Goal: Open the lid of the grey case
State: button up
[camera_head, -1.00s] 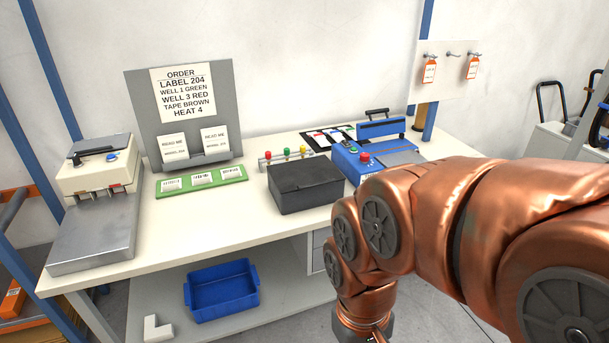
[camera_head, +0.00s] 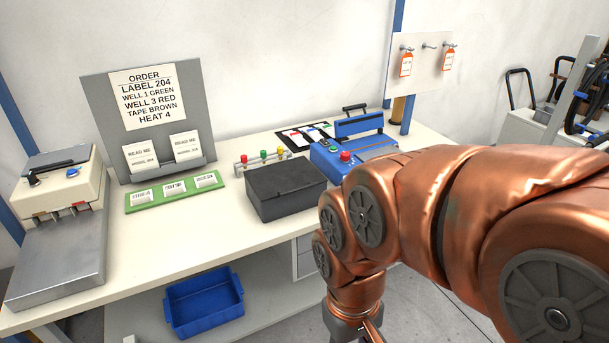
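The grey case (camera_head: 286,188) is a dark grey box on the white workbench, near its front edge. Its lid (camera_head: 284,178) lies flat and shut on top. The arm runs out of the bottom edge of the picture, and my gripper's fingers are not in view.
Left of the case is a green strip with labels (camera_head: 150,203). Behind it stand coloured knobs (camera_head: 263,156). A blue machine (camera_head: 350,155) stands to its right, a sealer-like device (camera_head: 62,190) far left. A blue bin (camera_head: 204,303) sits below. The bench's front (camera_head: 180,255) is clear.

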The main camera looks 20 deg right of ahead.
aim_at(295, 174)
jog(key=u, duration=0.3)
jog(key=i, duration=0.4)
jog(key=u, duration=0.45)
